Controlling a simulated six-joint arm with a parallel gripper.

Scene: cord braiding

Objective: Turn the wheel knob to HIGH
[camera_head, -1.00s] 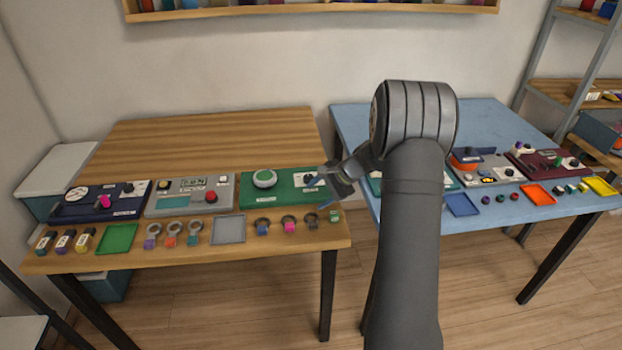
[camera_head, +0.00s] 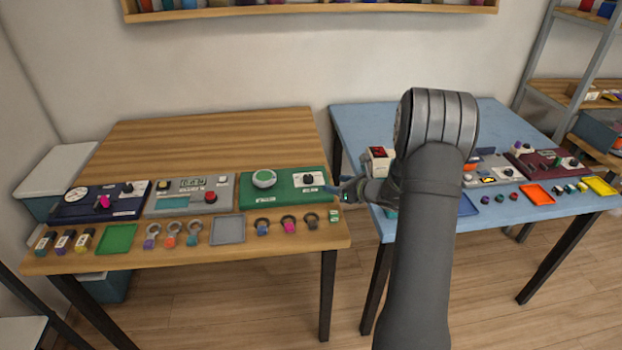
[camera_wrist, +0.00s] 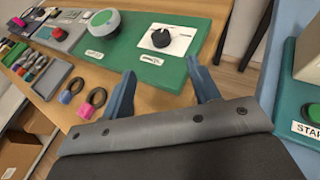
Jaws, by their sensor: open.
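A black knob (camera_head: 308,179) sits on a white dial plate on the green panel (camera_head: 285,194), at the right end of the wooden table. In the wrist view the black knob (camera_wrist: 160,38) shows on its white plate, with a pale pointer mark; the lettering is too small to read. A round grey and green wheel-like piece (camera_head: 264,179) is on the same panel to its left. My gripper (camera_head: 336,190) is just right of the green panel, in the gap between the tables. In the wrist view its two blue fingers (camera_wrist: 160,88) are spread, with nothing between them, apart from the knob.
Two more panels, a grey one (camera_head: 189,196) and a navy one (camera_head: 78,208), stand to the left. Rings with coloured tags (camera_head: 288,223) and a grey tray (camera_head: 228,231) lie in front. The blue table (camera_head: 365,125) on the right carries further panels.

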